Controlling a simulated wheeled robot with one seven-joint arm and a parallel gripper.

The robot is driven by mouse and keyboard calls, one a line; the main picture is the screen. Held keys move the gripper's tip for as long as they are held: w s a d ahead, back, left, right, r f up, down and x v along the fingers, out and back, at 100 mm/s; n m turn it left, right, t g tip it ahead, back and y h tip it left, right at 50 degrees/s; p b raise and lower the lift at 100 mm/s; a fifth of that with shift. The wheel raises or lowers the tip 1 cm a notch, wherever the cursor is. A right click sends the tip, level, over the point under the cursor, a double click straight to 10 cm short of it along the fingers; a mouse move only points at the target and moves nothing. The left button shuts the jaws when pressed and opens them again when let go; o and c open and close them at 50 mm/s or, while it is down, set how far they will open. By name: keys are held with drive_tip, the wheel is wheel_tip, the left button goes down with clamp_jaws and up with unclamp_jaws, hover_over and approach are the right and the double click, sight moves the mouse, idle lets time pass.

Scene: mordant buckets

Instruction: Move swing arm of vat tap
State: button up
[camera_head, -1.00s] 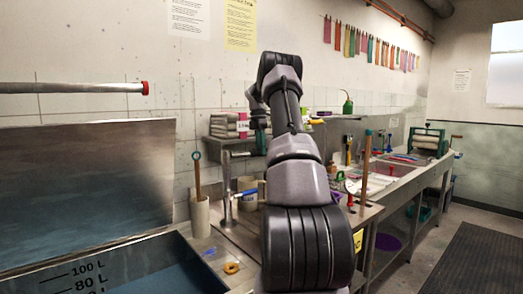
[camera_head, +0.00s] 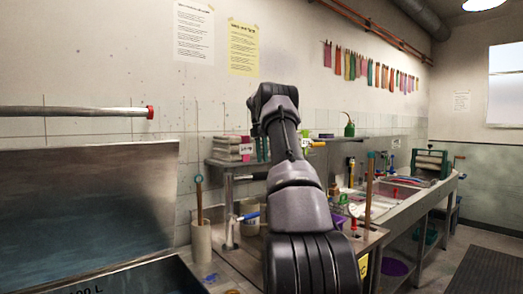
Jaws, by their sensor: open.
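A long metal pipe with a red end (camera_head: 80,111) reaches in from the left edge, above the dark metal vat (camera_head: 135,280) and its raised lid. I cannot tell whether this pipe is the tap's swing arm. An upright metal post (camera_head: 229,210) with a short arm and a blue-tipped lever (camera_head: 248,216) stands on the bench right of the vat. My arm rises through the middle of the view and bends down at its far end. My gripper (camera_head: 262,149) shows small and partly hidden there, its teal fingers apart and empty, clear of both the pipe and the post.
A holder (camera_head: 201,242) with a stick stands beside the vat. A wall shelf (camera_head: 225,162) bears a stack behind my gripper. Mugs, a wooden post (camera_head: 369,190) and a long sink bench (camera_head: 410,195) lie to the right.

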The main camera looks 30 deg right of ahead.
drive_tip(key=shift+w+r, duration=0.25)
drive_tip(key=shift+r, duration=0.75)
drive_tip(key=shift+w+r, duration=0.2)
drive_tip(key=shift+r, duration=0.8)
drive_tip(key=s+a+r+m+t, duration=0.2)
drive_tip(key=s+a+r+m, duration=0.2)
drive_tip(key=s+a+r, duration=0.45)
drive_tip(key=s+a+r+m+t, duration=0.2)
drive_tip(key=s+a+r+m, duration=0.3)
drive_tip(key=a, duration=0.7)
drive_tip(key=s+a+f+m+t, duration=0.1)
drive_tip(key=s+a+f+m, duration=0.2)
drive_tip(key=s, duration=0.4)
drive_tip(key=s+a+f+m+t+y, duration=0.1)
drive_tip(key=s+a+f+m, duration=0.3)
drive_tip(key=s, duration=0.4)
drive_tip(key=s+a+f+m+t, duration=0.3)
drive_tip(key=s+a+f+m, duration=0.1)
drive_tip(key=s+a+f, duration=0.2)
drive_tip(key=shift+s+a+y, duration=0.3)
drive_tip(key=shift+s+a, duration=0.3)
drive_tip(key=shift+s, duration=0.3)
drive_tip(key=shift+f, duration=0.1)
